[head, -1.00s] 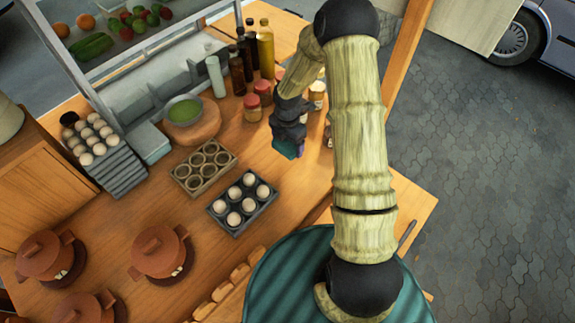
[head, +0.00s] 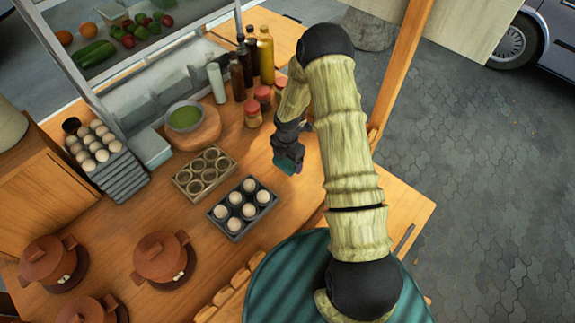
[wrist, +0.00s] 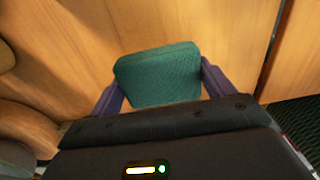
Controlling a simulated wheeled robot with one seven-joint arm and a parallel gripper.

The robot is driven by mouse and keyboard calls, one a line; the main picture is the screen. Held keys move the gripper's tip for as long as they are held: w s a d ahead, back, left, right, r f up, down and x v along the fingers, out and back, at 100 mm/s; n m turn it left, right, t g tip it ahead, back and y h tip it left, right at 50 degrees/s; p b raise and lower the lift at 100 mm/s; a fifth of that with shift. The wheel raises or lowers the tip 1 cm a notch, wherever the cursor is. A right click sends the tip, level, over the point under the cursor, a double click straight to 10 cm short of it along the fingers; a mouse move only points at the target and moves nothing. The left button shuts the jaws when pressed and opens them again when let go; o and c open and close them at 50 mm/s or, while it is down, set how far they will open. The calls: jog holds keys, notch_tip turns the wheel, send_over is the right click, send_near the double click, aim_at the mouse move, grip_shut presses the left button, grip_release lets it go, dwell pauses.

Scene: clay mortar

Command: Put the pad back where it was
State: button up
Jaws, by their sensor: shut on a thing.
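The pad is a teal-green, roughly square block (wrist: 158,75). It sits between the two purple fingers of my gripper (wrist: 163,92) in the wrist view. My gripper (head: 289,160) is shut on the pad and also shows in the head view, over the wooden counter to the right of the egg trays. The pad (head: 285,166) is a small teal patch there, partly hidden by the fingers. I cannot tell exactly how high it is above the counter.
A dark tray with eggs (head: 225,222) and an empty brown egg tray (head: 187,190) lie left of my gripper. Red-lidded jars (head: 252,118) and tall bottles (head: 266,58) stand behind it. Clay pots (head: 162,257) are at front left. Bare counter surrounds the gripper.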

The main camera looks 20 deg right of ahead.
aim_at(287, 166)
jog(key=shift+f+p, duration=0.5)
jog(key=shift+f, duration=1.4)
jog(key=shift+f, duration=0.15)
jog(key=o, duration=0.9)
jog(key=shift+s, duration=0.1)
notch_tip(287, 166, up, 12)
jog(key=b, duration=0.3)
jog(key=shift+f, duration=0.2)
jog(key=shift+r, duration=0.4)
